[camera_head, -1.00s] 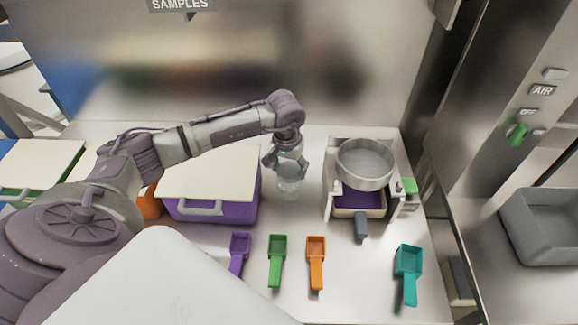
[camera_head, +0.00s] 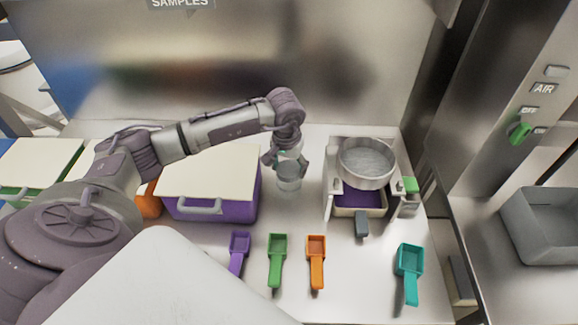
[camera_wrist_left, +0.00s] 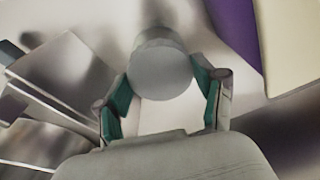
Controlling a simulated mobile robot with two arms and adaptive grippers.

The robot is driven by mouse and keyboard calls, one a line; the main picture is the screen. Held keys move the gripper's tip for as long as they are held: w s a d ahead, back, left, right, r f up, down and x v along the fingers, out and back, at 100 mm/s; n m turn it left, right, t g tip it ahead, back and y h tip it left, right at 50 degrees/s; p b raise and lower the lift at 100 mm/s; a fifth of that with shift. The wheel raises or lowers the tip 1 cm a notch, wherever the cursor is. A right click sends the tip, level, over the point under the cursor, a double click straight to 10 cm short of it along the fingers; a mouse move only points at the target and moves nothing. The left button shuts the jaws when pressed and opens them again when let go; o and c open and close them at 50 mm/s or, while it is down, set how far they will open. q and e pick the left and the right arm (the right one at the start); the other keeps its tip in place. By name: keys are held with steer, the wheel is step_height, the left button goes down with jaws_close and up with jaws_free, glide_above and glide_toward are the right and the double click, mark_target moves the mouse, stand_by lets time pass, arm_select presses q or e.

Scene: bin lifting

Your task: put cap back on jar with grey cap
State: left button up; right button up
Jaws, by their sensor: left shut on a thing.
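A clear jar (camera_head: 289,183) stands on the steel bench between the purple bin and the sieve device. My left gripper (camera_head: 286,163) is over the top of the jar, pointing down. In the left wrist view the round grey cap (camera_wrist_left: 160,72) sits between the green-padded fingertips, and my left gripper (camera_wrist_left: 161,90) is shut on it. A greyish round shape just beyond the cap looks like the jar. The cap is lined up with the jar, but I cannot tell whether it is seated. My right gripper is not in view.
A purple bin (camera_head: 238,212) with a cream lid stands left of the jar. A metal sieve pan (camera_head: 366,163) on its stand is close on the right. Purple, green (camera_head: 277,260), orange (camera_head: 316,262) and teal scoops lie in front. A grey tray (camera_head: 545,225) is far right.

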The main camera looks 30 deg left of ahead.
arm_select(q)
steer(key=shift+b, duration=0.35)
stand_by(0.7)
steer(key=shift+f+b, duration=0.3)
steer(key=shift+b, duration=0.1)
steer(key=shift+f+b, duration=0.5)
steer(key=shift+b, duration=0.25)
stand_by(0.5)
stand_by(0.5)
steer(key=shift+b, duration=0.4)
stand_by(0.3)
steer(key=o, duration=0.9)
steer(key=shift+o, duration=0.3)
steer(key=shift+r, duration=0.1)
